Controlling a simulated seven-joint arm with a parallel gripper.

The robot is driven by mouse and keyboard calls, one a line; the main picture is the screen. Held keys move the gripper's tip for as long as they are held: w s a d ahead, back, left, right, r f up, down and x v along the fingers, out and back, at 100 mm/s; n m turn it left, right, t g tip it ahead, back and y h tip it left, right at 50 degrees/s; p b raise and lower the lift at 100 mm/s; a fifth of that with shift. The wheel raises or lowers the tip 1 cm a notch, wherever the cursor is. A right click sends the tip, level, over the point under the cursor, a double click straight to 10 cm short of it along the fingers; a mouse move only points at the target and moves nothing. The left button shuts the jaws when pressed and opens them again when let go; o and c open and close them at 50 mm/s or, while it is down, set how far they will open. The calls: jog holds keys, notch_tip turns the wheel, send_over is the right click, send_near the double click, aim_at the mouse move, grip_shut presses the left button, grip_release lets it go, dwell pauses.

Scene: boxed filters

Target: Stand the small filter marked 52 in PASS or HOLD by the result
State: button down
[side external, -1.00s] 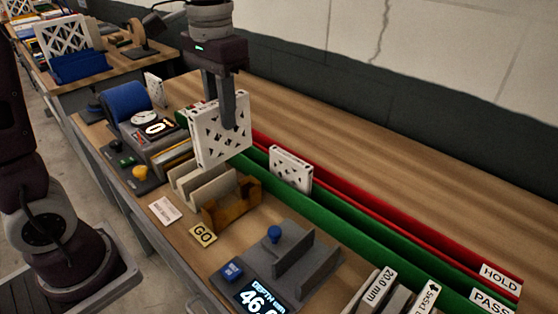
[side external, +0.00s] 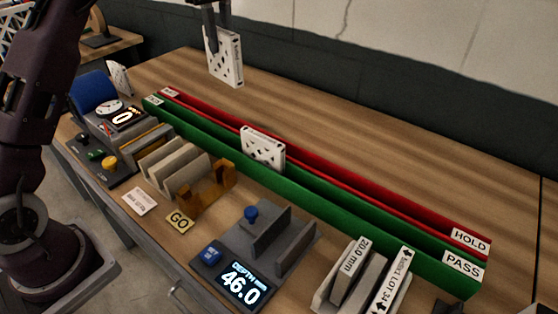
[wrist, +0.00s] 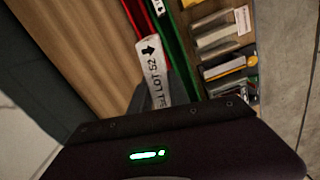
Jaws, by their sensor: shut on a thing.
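My gripper (side external: 213,45) is shut on a white perforated filter (side external: 226,60) and holds it upright, raised above the back of the bench, beyond the far end of the rails. In the wrist view the held filter's edge (wrist: 152,68) reads LOT 52 with an arrow. The green PASS rail (side external: 375,230) runs along the bench, with the red HOLD rail (side external: 350,178) behind it. Another white filter (side external: 263,147) stands upright partway along the rails, apparently in the green one; its base is hidden.
A depth gauge (side external: 262,245) reads 46.0. A dial unit with a partly readable display (side external: 126,116) stands at the left. Grey slotted holders (side external: 175,165), a brown cradle (side external: 212,188) and a GO card (side external: 180,221) sit in front of the rails. The wood behind the rails is clear.

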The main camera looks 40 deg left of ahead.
jog(key=shift+w+a+f+n, duration=0.75)
jog(key=shift+f+n, duration=0.15)
jog(key=shift+n, duration=0.2)
notch_tip(320, 180, down, 17)
jog(key=shift+r, duration=0.1)
jog(key=c, duration=1.2)
grip_release()
jog(key=shift+c, duration=0.2)
